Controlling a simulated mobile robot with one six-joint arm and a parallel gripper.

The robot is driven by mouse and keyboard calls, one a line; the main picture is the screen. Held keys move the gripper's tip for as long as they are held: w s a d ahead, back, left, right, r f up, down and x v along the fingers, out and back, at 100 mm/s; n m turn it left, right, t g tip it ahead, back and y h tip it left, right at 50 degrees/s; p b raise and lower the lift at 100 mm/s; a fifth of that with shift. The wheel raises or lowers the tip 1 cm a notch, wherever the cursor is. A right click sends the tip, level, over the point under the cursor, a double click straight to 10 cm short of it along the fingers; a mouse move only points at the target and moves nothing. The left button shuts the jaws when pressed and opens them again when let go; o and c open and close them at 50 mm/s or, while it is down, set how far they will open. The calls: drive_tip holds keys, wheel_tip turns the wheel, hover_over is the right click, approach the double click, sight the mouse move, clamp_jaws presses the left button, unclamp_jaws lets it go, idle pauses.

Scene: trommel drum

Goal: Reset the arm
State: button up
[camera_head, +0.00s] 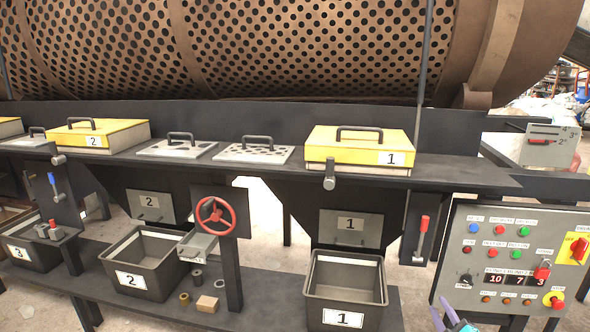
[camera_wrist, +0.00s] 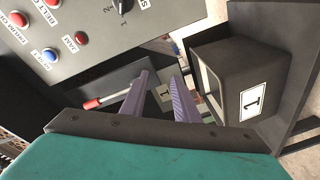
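My gripper (camera_head: 443,310) shows at the bottom edge of the head view, just left of the control panel (camera_head: 506,262). Only its purple fingers and a bit of teal body are visible there. In the wrist view the two purple fingers of my gripper (camera_wrist: 162,77) stand apart with nothing between them. The control panel (camera_wrist: 80,18) fills the upper left of the wrist view, with bin 1 (camera_wrist: 232,80) to the right. The rest of my arm is out of view.
Bin 1 (camera_head: 345,301) and bin 2 (camera_head: 148,275) stand on the low shelf. A red-handled lever (camera_head: 422,238) is left of the panel; it also shows in the wrist view (camera_wrist: 93,103). A red handwheel (camera_head: 215,216) and yellow lidded boxes, one labelled 1 (camera_head: 360,158), are farther off.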

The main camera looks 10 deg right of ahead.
drive_tip(key=w+a+f+g+y, duration=0.1)
drive_tip(key=w+a+f, duration=0.2)
drive_tip(key=a+f, duration=0.45)
drive_tip(key=w+a+f+m+g+y, duration=0.1)
drive_tip(key=w+a+f, duration=0.25)
drive_tip(key=a, duration=0.65)
drive_tip(key=w+a+f+g+y, duration=0.1)
drive_tip(key=w+a+f, duration=0.1)
drive_tip(key=a+f, duration=0.55)
drive_tip(key=s+a+f+m+g, duration=0.3)
drive_tip(key=s+a+f+g, duration=0.25)
drive_tip(key=s+f, duration=0.35)
drive_tip(key=s+a+f+m+g, duration=0.2)
drive_tip(key=s+a+f+g, duration=0.3)
drive_tip(key=s+a+f, duration=0.35)
drive_tip(key=s+a+m+g+y, duration=0.1)
drive_tip(key=s+a+m+g, duration=0.2)
drive_tip(key=s+g, duration=0.6)
drive_tip(key=s, duration=1.1)
drive_tip(key=shift+s+f, duration=0.15)
drive_tip(key=shift+s, duration=0.15)
drive_tip(key=shift+d, duration=0.1)
